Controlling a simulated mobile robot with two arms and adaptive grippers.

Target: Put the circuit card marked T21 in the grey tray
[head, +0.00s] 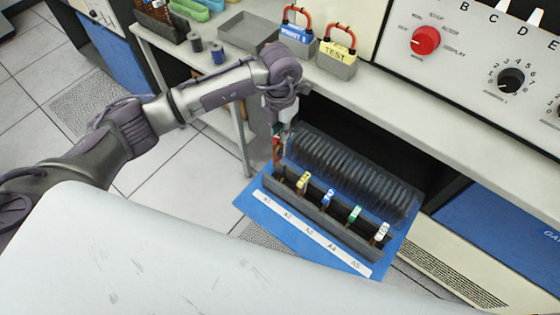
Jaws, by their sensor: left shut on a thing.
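The grey tray (235,38) lies empty on the bench top at the upper middle. A dark card rack on a blue panel holds cards with coloured tabs: yellow (303,182), blue (328,197), green (354,213) and white (382,232). A red-tabbed card (276,150) is at the rack's left end, at A1. My left gripper (280,133) is above that end, shut on the red-tabbed card. Whether this card is seated or lifted is unclear. I cannot read T21 on any card. My right gripper is out of view.
The rack's blue panel (251,205) projects from below the bench. Blue and yellow padlock blocks (338,57) stand right of the tray, dark spools (217,52) in front of its left end. A control panel (460,60) rises at right. A pale surface (150,260) fills the lower left.

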